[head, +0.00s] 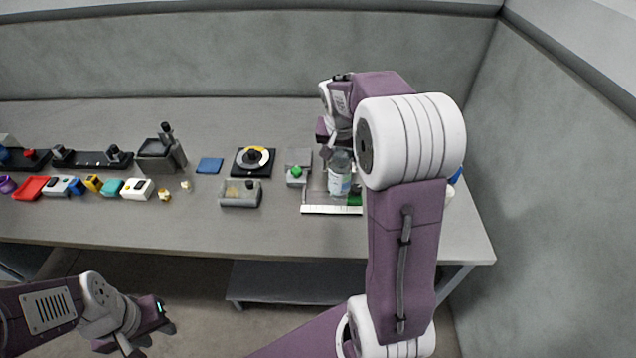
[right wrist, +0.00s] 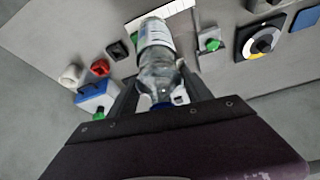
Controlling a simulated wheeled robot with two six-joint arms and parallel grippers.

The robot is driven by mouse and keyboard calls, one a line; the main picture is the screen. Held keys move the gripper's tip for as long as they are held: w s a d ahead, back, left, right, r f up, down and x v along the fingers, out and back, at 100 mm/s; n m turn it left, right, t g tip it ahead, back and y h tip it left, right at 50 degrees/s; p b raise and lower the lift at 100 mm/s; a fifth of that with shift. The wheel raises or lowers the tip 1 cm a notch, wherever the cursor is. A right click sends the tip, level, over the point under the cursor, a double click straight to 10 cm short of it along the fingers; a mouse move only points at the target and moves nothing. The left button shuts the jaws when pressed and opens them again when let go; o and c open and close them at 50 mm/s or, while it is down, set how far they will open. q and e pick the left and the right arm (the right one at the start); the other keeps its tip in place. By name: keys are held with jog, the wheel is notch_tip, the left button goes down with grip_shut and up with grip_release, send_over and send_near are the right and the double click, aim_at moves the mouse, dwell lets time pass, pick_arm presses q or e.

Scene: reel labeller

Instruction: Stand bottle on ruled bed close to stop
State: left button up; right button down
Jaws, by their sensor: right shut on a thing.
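The clear bottle with a white-and-blue label (head: 339,180) is upright or nearly so, over the grey bed behind the white ruled strip (head: 332,210). I cannot tell whether its base touches the bed. My right gripper (head: 338,156) is shut on the bottle's upper part; its fingers lie on both sides of the bottle (right wrist: 157,62) in the right wrist view. A grey block with a green knob (head: 297,172), perhaps the stop, is just left of the bottle. My left gripper (head: 153,338) is open and empty, low in front of the table.
A grey tray (head: 240,195), a black-and-white dial (head: 253,160) and a blue pad (head: 210,165) lie left of the bed. Several small coloured items line the table's left. A blue-and-white box (right wrist: 96,96) and red part (right wrist: 100,68) are on the bottle's other side.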

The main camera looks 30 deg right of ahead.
jog(key=w+a+f+p, duration=0.1)
jog(key=w+a+f, duration=0.2)
jog(key=w+f, duration=0.5)
jog(key=shift+w+f, duration=0.4)
jog(key=shift+f, duration=0.45)
jog(key=shift+c, duration=2.2)
grip_release()
jog(key=shift+f, duration=0.1)
jog(key=v, duration=1.2)
jog(key=shift+r, duration=0.2)
